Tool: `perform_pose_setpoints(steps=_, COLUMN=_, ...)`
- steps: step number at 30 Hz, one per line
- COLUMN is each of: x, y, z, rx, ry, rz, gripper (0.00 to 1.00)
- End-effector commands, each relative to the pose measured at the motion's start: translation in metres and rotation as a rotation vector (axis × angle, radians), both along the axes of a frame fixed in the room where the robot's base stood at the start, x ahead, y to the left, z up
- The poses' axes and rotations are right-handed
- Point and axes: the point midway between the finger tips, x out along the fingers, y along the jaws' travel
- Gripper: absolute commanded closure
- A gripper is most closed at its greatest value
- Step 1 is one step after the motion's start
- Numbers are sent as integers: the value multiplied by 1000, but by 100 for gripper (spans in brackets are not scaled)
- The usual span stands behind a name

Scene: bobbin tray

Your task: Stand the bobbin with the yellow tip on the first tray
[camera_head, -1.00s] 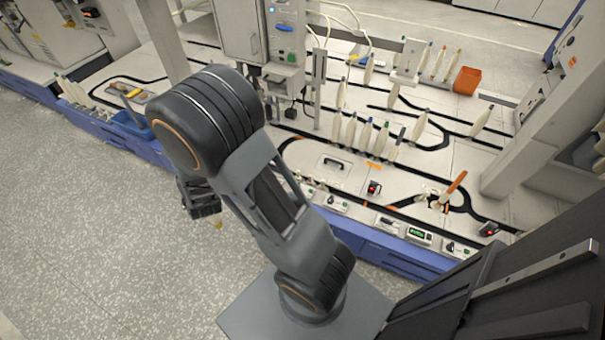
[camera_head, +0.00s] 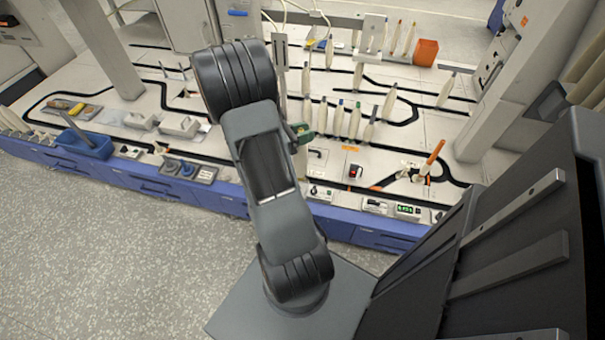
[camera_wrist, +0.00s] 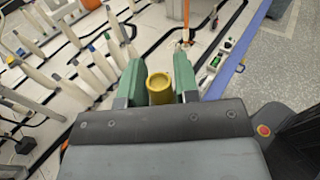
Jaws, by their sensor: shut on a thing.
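The bobbin with the yellow tip (camera_wrist: 159,84) is between the two green fingers of my gripper (camera_wrist: 156,72) in the wrist view. The fingers are shut on it. I cannot tell which tray is the first one.
Several pale bobbins with coloured tips stand in a row (camera_head: 354,122) just right of the gripper, and show at left in the wrist view (camera_wrist: 90,75). An orange piece (camera_head: 434,152) leans near the front right. A blue bin (camera_head: 88,142) sits at the left edge.

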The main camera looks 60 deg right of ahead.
Motion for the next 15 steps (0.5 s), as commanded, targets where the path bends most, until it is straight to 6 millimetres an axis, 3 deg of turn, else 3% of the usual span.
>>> perform_pose_setpoints(steps=3, x=-20, y=-3, z=-3, rx=-12, ry=11, rz=-105, gripper=100)
perform_pose_setpoints(steps=6, x=-24, y=-8, z=-8, rx=-17, ry=18, rz=-151, gripper=100)
perform_pose_setpoints(steps=15, x=18, y=-62, z=-42, rx=-19, ry=17, rz=-165, gripper=100)
